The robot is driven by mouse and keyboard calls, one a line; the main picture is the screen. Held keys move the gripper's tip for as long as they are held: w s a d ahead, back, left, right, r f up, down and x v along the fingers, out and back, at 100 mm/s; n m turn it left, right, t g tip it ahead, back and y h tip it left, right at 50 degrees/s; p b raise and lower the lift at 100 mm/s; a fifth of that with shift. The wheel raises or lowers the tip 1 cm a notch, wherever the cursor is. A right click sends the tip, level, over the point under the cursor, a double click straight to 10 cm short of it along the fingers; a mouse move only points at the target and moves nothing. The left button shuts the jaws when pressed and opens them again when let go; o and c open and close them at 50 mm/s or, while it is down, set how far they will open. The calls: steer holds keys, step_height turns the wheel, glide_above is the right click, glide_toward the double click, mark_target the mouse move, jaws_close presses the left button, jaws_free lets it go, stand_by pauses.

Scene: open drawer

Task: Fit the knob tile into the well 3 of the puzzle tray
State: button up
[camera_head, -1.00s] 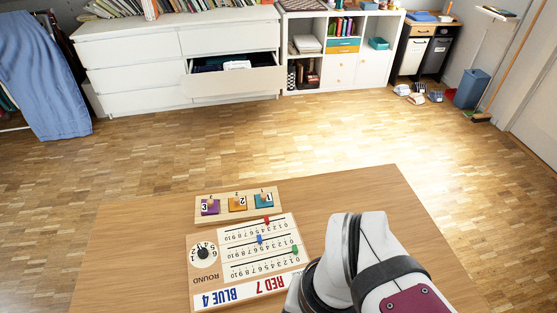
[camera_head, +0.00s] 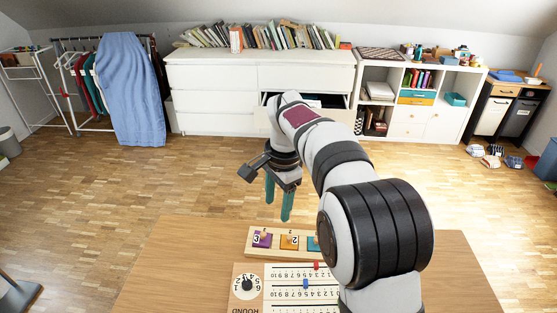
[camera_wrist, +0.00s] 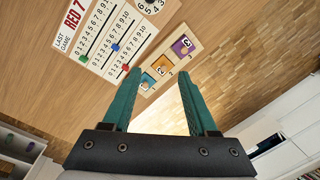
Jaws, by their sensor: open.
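The puzzle tray (camera_head: 276,243) is a light wooden board near the table's far edge, with wells labelled 1, 2 and 3. The purple knob tile (camera_head: 262,241) lies at well 3, at the tray's left end; it looks slightly turned, and I cannot tell whether it is seated. An orange tile (camera_head: 290,242) is in the middle and a teal tile (camera_head: 312,244) at the right, partly behind my arm. My gripper (camera_head: 279,210) is open and empty, with teal fingers above and beyond the tray. In the wrist view, the purple tile (camera_wrist: 182,46) shows beyond the fingertips.
A wooden scoreboard (camera_head: 256,300) with sliders and a round dial lies directly in front of the tray. The table (camera_head: 180,270) is clear to the left. A white dresser (camera_head: 210,95) with an open drawer stands across the floor, partly behind my arm.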

steer(key=m, duration=0.1)
glide_toward(263, 234)
steer(key=f, duration=0.9)
steer(key=shift+w+a, duration=0.3)
steer(key=shift+a, duration=0.05)
steer(key=shift+r, duration=0.1)
jaws_close()
